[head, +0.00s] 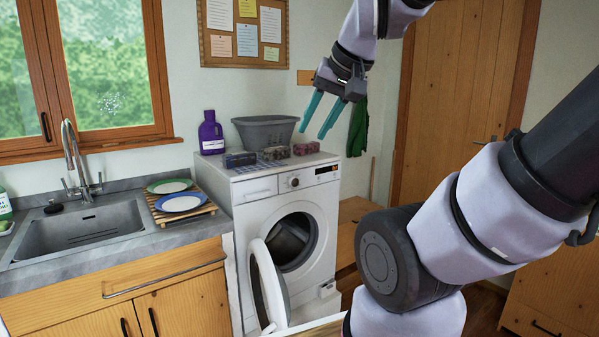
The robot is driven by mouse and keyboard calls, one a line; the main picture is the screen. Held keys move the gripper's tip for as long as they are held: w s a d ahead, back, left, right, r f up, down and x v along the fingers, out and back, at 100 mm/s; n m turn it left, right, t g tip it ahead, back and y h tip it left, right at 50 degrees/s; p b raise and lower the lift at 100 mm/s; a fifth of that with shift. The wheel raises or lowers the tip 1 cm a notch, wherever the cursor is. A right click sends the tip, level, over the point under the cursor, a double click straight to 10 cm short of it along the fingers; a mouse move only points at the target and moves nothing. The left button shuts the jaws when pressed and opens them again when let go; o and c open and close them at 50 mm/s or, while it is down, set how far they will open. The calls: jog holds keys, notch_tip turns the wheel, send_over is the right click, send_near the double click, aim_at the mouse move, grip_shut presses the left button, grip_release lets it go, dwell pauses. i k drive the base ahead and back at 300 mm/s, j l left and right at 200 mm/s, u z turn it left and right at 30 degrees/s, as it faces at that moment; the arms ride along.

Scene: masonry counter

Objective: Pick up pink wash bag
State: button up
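Several small patterned wash bags stand in a row on top of the white washing machine (265,190). The right one (306,148) looks dull pink or mauve and is probably the pink wash bag. The middle one (276,153) is dark with a reddish tint, and the left one (240,159) is dark blue. They are small here, so their exact colors are hard to tell. My gripper (312,133) has teal fingers that are spread apart and empty. It points down, in the picture just above the right bag, apart from it.
A grey basin (265,130) and a purple detergent bottle (211,134) stand behind the bags. A checkered cloth (262,168) lies in front. The washer door (268,290) hangs open. Left are plates on a wooden rack (182,210) and a sink (80,225).

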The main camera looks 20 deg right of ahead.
aim_at(301, 149)
jog(key=i+l, duration=0.1)
jog(key=l, duration=0.45)
jog(key=i+l, duration=0.3)
jog(key=i+l+u, duration=0.15)
jog(key=i+l, duration=0.35)
jog(key=l, duration=0.25)
jog(key=i+l+u, duration=0.15)
jog(key=i+l, duration=0.35)
jog(key=l, duration=0.25)
jog(key=i+l+u, duration=0.15)
jog(key=l, duration=0.25)
jog(key=i+l, duration=0.45)
jog(key=i+u, duration=0.05)
jog(key=i, duration=0.05)
